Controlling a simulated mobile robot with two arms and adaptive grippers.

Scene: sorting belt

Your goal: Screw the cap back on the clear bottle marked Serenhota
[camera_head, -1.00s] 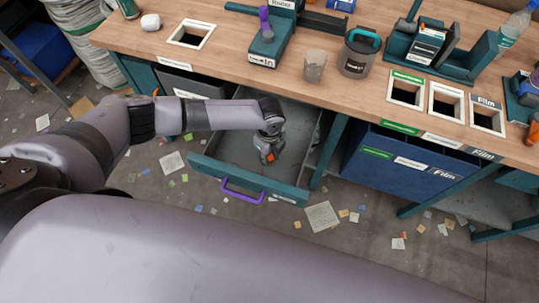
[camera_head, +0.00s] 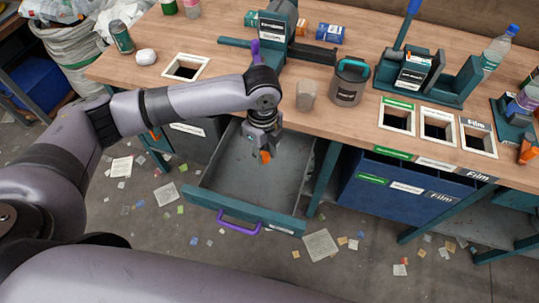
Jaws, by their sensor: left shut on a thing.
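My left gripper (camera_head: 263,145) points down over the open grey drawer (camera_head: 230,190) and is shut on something. A clear bottle (camera_head: 495,52) with a blue cap stands at the back right of the bench. Another clear bottle (camera_head: 526,100) with a purple label is at the right edge, at a teal fixture. I cannot read the name Serenhota on either, and no loose cap can be made out. My right gripper is not in view.
The wooden bench (camera_head: 335,115) has square openings, a grey cup (camera_head: 306,95) and a dark lidded canister (camera_head: 348,82). A teal fixture with a blue handle (camera_head: 413,68) stands right of them. The drawer's purple handle (camera_head: 240,225) sticks out. Scraps litter the floor.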

